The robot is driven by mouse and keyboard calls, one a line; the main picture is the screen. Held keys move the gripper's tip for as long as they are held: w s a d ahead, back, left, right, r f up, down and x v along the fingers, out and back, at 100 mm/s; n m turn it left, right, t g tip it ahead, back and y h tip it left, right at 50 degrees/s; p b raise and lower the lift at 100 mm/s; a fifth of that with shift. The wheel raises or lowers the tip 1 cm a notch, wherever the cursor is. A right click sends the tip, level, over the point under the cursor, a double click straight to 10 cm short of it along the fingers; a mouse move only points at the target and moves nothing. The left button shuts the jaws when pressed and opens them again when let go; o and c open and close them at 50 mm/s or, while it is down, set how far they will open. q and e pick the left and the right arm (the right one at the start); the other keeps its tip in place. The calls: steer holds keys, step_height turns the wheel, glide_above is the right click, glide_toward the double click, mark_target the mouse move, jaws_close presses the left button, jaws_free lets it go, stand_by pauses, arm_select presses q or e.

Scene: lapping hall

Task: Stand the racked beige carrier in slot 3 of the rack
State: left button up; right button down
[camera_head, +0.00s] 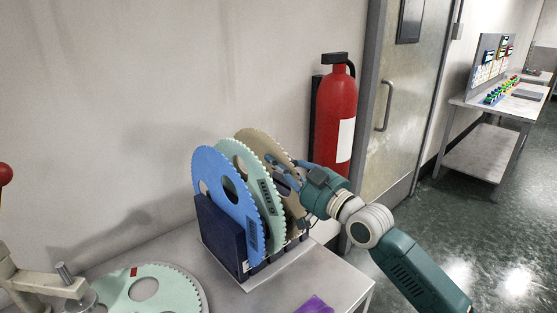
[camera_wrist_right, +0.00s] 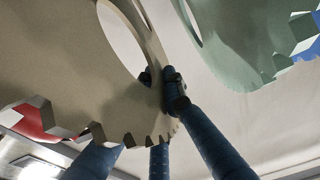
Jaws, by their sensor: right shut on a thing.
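The beige carrier (camera_head: 262,143), a toothed disc with large holes, stands upright behind the mint carrier at the rack's right end. My right gripper (camera_head: 282,171) reaches in from the right and is shut on its rim. In the right wrist view, the fingers hold the beige carrier (camera_wrist_right: 60,60) with one finger on its near face. The dark blue rack (camera_head: 220,238) also holds a blue carrier (camera_head: 222,180) at the left and a mint carrier (camera_head: 236,158) in the middle. The beige carrier's lower edge is mostly hidden, so its seating cannot be told. My left gripper is out of view.
Another mint carrier (camera_head: 182,291) with a red mark lies flat at the lower left, beside a machine arm (camera_head: 45,283). A red fire extinguisher (camera_head: 335,110) hangs behind my right gripper. A purple cloth (camera_head: 314,305) lies at the table's front. A far bench (camera_head: 510,104) stands right.

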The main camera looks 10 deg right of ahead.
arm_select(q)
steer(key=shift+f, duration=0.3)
arm_select(e)
steer(key=shift+f, duration=0.4)
steer(key=c, duration=1.8)
jaws_free()
steer(key=shift+w+a, duration=0.1)
steer(key=v, duration=0.8)
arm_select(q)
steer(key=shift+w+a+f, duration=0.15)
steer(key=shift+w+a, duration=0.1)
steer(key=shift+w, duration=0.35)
arm_select(e)
steer(key=shift+r, duration=0.1)
